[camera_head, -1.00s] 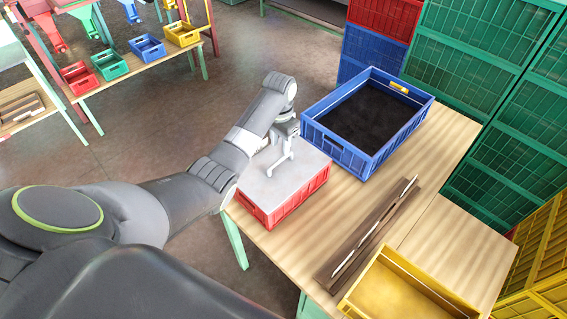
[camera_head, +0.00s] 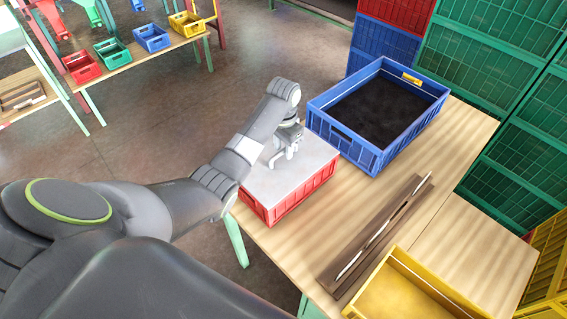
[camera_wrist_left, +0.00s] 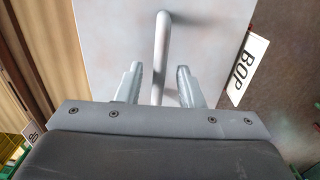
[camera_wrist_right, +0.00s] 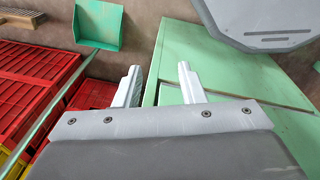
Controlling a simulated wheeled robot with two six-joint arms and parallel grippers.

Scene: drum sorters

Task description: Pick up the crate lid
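The crate lid (camera_head: 305,163) is a flat grey-white panel lying on top of a red crate (camera_head: 297,197) on the wooden table. It fills much of the left wrist view (camera_wrist_left: 110,40), with a grey bar handle (camera_wrist_left: 161,60) standing on it. My left gripper (camera_head: 283,155) is over the lid. In the left wrist view its two fingers (camera_wrist_left: 157,80) are apart, one on each side of the handle, with gaps between. My right gripper (camera_wrist_right: 160,75) is open and empty in the right wrist view, away from the lid, above green panels.
A blue crate (camera_head: 330,128) with a dark inside stands right behind the red crate. A brown board with a pale strip (camera_head: 375,237) and a yellow crate (camera_head: 400,262) are at the front right. Tall green crates (camera_head: 490,60) stand beyond the table. A white label reading BOP (camera_wrist_left: 247,68) is beside the lid.

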